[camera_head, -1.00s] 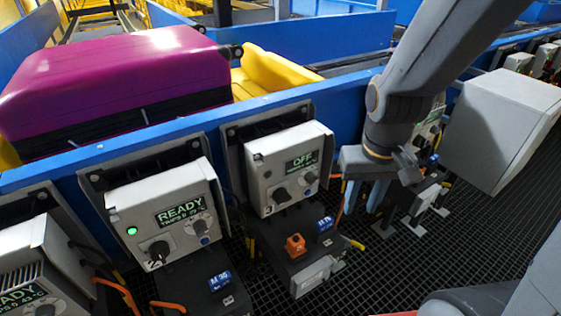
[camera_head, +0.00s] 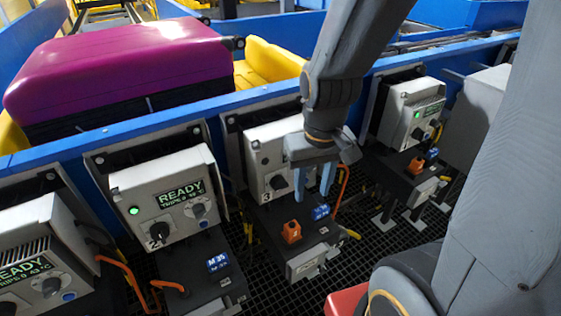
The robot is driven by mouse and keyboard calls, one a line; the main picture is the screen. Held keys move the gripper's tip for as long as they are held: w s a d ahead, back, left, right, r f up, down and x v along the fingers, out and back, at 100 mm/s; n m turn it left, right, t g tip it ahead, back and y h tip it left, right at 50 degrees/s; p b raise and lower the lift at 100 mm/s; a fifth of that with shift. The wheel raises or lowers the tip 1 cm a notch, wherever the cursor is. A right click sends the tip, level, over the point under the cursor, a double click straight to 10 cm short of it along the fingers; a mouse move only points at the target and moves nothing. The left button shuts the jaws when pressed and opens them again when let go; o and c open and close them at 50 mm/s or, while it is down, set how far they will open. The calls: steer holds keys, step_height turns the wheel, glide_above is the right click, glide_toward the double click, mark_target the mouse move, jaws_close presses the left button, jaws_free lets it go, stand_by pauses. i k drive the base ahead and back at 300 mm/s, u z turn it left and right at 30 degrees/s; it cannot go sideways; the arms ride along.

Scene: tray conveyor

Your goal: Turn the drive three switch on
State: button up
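The drive three unit (camera_head: 258,158) is a light grey box marked 3 on the blue conveyor side, near the middle of the head view. Its black rotary switch (camera_head: 278,183) shows just left of my gripper. Its display is hidden behind my gripper. My gripper (camera_head: 313,181) hangs in front of the right part of this box, with its two pale blue fingers pointing down and apart. Nothing shows between them. Whether a finger touches the box, I cannot tell. An orange block (camera_head: 291,231) and a blue tag (camera_head: 320,211) sit on the dark base below.
Drive two (camera_head: 172,195) is to the left, with a green light and a READY display. Another lit drive unit (camera_head: 412,112) is to the right. Orange cables (camera_head: 343,188) loop near drive three. A magenta case (camera_head: 120,70) lies on the conveyor behind.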

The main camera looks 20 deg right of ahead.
mark_target(278, 182)
steer(key=z, duration=0.4)
steer(key=k, duration=1.25)
steer(key=u, duration=0.3)
